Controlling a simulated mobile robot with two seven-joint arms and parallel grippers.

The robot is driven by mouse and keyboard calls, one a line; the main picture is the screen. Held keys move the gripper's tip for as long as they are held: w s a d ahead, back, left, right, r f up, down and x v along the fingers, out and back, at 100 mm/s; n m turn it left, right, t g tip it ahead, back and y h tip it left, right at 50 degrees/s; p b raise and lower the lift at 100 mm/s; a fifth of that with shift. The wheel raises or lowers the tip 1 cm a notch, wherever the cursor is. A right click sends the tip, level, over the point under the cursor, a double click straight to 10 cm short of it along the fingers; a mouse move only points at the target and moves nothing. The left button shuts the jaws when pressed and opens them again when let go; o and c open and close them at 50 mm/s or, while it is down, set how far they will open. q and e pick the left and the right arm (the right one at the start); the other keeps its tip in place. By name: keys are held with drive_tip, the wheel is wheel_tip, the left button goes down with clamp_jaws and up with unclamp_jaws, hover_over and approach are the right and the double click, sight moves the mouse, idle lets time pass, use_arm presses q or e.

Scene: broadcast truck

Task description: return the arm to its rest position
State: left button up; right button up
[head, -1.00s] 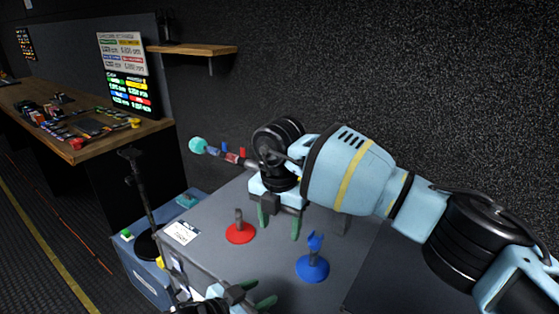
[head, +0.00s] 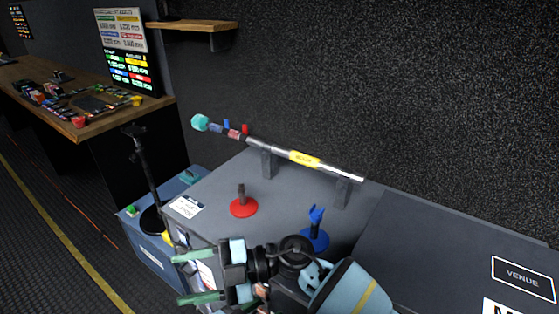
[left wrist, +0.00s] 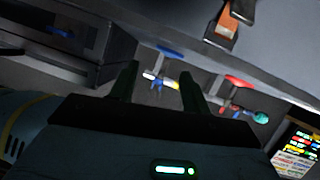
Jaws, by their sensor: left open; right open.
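My right arm comes in from the bottom right of the head view. Its open, empty gripper (head: 188,279) points left, in front of the grey case top (head: 215,215). My left gripper (left wrist: 156,85) shows its two dark fingers apart with nothing between them in the left wrist view. I cannot make it out in the head view. A silver pole with a yellow label (head: 303,158) and a teal tip (head: 200,122) rests across two dark supports, apart from the right gripper. It also shows small in the left wrist view.
A red-based stand (head: 243,207) and a blue-based stand (head: 316,240) stand on the case top, the blue one close behind my right arm. A black upright post (head: 144,170) is at the left. A wooden counter (head: 95,125) lies further left. A dark wall closes the back.

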drive_tip(key=d+f+m+t+h, duration=0.3)
drive_tip(key=d+f+m+t, duration=0.3)
drive_tip(key=d+m+t, duration=0.4)
drive_tip(key=d+f+m+t+h, duration=0.4)
drive_tip(key=d+f+m+t, duration=0.2)
drive_tip(key=d+m+t, duration=0.5)
use_arm(q)
drive_tip(key=s+a+f+n+y, duration=0.1)
drive_tip(key=s+a+f+y, duration=0.1)
drive_tip(key=s+a, duration=0.3)
drive_tip(key=s+a+f+n+g+y+p, duration=0.1)
drive_tip(key=s+a+f, duration=0.4)
drive_tip(key=s, duration=0.6)
drive_tip(key=s+a+f+n+y, duration=0.2)
drive_tip(key=s+a+f+y, duration=0.2)
drive_tip(key=s+a, duration=0.2)
drive_tip(key=shift+s+a+f+g, duration=0.2)
drive_tip(key=shift+s+g, duration=0.1)
drive_tip(key=shift+s, duration=0.7)
use_arm(e)
drive_tip(key=s+d+f+m+g+h, duration=0.3)
drive_tip(key=s+d+f, duration=0.4)
drive_tip(key=s, duration=0.4)
drive_tip(key=s+d+f+m+g+h, duration=0.4)
drive_tip(key=s+d+f, duration=0.4)
drive_tip(key=s+f, duration=0.2)
drive_tip(key=shift+s+g+h, duration=0.4)
drive_tip(key=shift+s+h, duration=0.15)
drive_tip(key=shift+h, duration=0.25)
